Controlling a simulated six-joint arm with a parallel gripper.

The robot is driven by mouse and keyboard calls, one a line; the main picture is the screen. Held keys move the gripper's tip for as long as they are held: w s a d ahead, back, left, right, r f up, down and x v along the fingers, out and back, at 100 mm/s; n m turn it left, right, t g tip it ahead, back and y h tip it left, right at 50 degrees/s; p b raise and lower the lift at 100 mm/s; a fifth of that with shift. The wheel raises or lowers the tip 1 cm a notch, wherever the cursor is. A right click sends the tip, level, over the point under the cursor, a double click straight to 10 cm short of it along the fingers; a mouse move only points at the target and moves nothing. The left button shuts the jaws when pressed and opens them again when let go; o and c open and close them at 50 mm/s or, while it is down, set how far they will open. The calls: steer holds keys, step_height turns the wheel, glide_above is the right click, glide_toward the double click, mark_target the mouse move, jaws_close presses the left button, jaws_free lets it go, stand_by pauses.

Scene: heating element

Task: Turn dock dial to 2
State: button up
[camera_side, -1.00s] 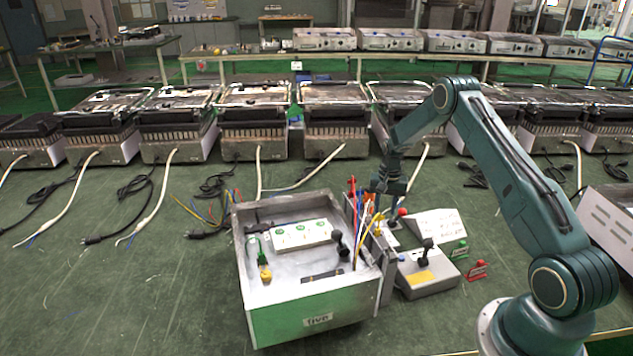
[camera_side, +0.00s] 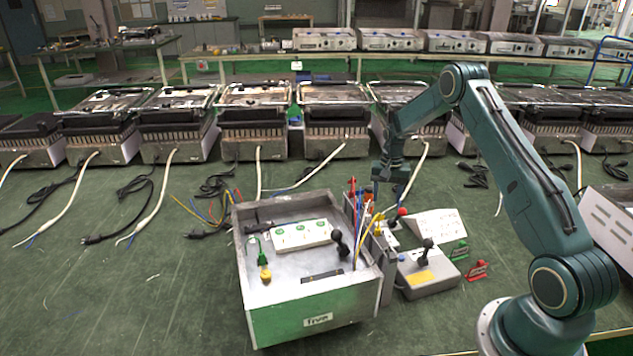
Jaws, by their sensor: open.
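A grey box (camera_side: 438,286) with a yellow label and an upright black knob (camera_side: 427,249) stands on the green floor, right of the open-topped tray marked "live" (camera_side: 318,320). Another black knob (camera_side: 340,240) stands inside the tray near its right wall. I cannot tell which knob is the dock dial, and no dial numbers are readable. My gripper (camera_side: 389,186) points down above and behind the tray's right side, near upright coloured wires. It is open, apart from both knobs, with no object visible in it. Its fingertips are small and partly lost against the wires.
Coloured wires (camera_side: 362,225) rise at the tray's right wall. A white sloped panel (camera_side: 435,222), a red ball-topped part (camera_side: 402,212), a green clip (camera_side: 460,249) and a red clip (camera_side: 476,270) surround the grey box. Grills line the back. Floor left of the tray is mostly clear.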

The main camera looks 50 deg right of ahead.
steer(key=n, duration=1.7)
steer(key=shift+s+d, duration=0.15)
steer(key=shift+s, duration=0.1)
step_height(320, 180, down, 14)
steer(key=shift+r, duration=0.1)
stand_by(0.3)
steer(key=c, duration=1)
